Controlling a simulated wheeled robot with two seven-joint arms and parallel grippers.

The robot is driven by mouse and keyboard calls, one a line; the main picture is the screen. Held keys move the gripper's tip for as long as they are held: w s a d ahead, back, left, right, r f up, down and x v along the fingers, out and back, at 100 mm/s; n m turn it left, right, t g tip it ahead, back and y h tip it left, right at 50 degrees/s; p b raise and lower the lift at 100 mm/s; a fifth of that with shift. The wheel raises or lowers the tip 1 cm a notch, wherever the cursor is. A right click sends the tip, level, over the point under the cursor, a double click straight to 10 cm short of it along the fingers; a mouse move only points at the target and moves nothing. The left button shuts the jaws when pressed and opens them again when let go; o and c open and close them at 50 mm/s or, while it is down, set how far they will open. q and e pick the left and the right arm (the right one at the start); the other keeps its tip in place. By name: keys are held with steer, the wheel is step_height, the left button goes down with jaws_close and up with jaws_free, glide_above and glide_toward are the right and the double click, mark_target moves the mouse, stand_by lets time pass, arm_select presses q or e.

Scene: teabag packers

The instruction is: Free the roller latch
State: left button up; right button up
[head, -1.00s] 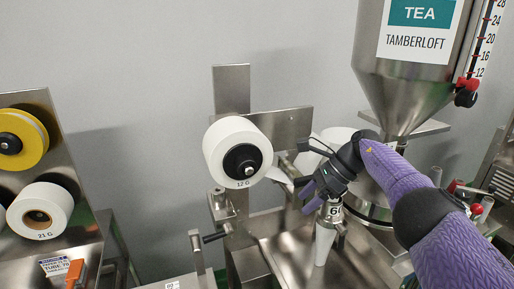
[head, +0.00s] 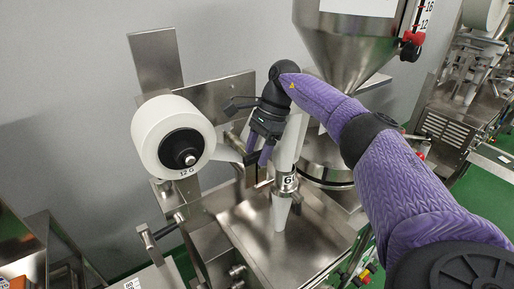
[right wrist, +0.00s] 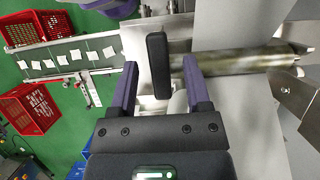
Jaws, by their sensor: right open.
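My right gripper (head: 257,158) is open and points down beside the upright white tube, to the right of the 12 G film roll (head: 150,137). In the right wrist view, a black rounded bar (right wrist: 157,62) lies between the two spread fingers (right wrist: 160,72), with a gap on each side. It looks like a latch handle, but I cannot tell for certain. In the head view the gripper hides this spot. My left gripper is not in view.
A steel hopper (head: 345,45) stands behind my right arm. The right wrist view shows a conveyor with pale packets (right wrist: 75,55) and red crates (right wrist: 24,108) on the left.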

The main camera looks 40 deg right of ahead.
steer(key=shift+s, duration=0.1)
steer(key=c, duration=0.4)
jaws_close()
steer(key=m+t, duration=0.1)
steer(key=m, duration=0.1)
steer(key=m+t, duration=0.1)
steer(key=m, duration=0.1)
steer(key=shift+s+a+m, duration=0.1)
steer(key=shift+s+m, duration=0.25)
steer(key=shift+m, duration=0.05)
steer(key=m, duration=0.1)
steer(key=m+h, duration=0.1)
steer(key=m, duration=0.1)
steer(key=m+t, duration=0.1)
steer(key=shift+s+a+h, duration=0.3)
steer(key=shift+s+a, duration=0.05)
steer(key=m, duration=0.2)
steer(key=a+m+t+h+b, duration=0.1)
steer(key=m, duration=0.2)
steer(key=shift+s+h, duration=0.2)
steer(key=shift+h, duration=0.1)
steer(key=shift+a+m+h+b, duration=0.2)
steer(key=shift+m+h+b, duration=0.2)
steer(key=shift+m, duration=0.65)
steer(key=shift+a+m+h+b, duration=0.15)
steer(key=shift+m+h+b, duration=0.25)
steer(key=shift+m, duration=0.65)
